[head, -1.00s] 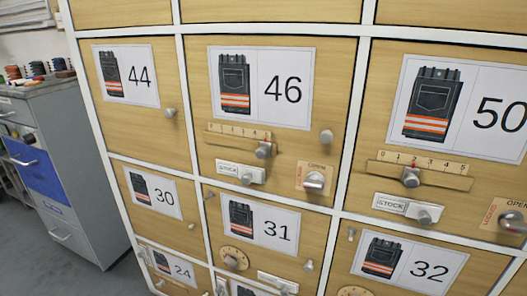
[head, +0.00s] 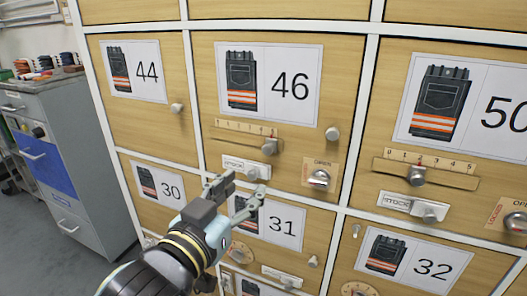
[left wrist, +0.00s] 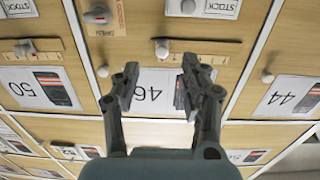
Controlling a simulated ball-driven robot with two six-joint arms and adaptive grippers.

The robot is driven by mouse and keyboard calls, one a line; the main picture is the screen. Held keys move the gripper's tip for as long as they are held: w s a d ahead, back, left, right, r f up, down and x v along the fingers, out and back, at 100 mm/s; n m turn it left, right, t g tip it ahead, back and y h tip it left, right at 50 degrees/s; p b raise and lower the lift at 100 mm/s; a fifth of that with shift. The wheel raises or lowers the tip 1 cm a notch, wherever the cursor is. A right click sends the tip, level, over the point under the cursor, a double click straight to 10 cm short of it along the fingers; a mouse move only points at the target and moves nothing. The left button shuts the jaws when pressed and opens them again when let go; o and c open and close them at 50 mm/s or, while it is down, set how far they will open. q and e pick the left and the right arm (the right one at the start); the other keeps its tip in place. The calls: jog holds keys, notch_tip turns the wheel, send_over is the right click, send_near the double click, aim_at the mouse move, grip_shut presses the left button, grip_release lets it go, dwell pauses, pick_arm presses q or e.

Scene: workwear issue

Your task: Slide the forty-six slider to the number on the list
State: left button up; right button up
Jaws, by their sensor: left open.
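The forty-six slider is a grey knob (head: 269,146) on a wooden scale strip (head: 240,131) below the 46 label (head: 268,84). The knob stands near the right end of the strip; the scale numbers are too small to read surely. The knob also shows in the left wrist view (left wrist: 162,48), which is upside down. My left gripper (head: 237,194) is open and empty, in front of the cabinet below and left of the knob. In the left wrist view its fingers (left wrist: 160,75) stand apart, with the 46 label between them. No list is in view. My right gripper is not in view.
Below the strip are a STOCK latch (head: 246,168) and an OPEN knob (head: 319,180); a round knob (head: 332,133) is at the right. Door 50 has a similar slider (head: 417,176). A grey cart (head: 62,160) with spools stands at the left.

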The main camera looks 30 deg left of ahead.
aim_at(266, 150)
pick_arm(q)
jog(key=w, duration=0.3)
jog(key=w+r, duration=0.1)
jog(key=w, duration=0.2)
jog(key=w+a+r, duration=0.1)
jog(key=w, duration=0.3)
jog(key=shift+c, duration=0.3)
grip_shut()
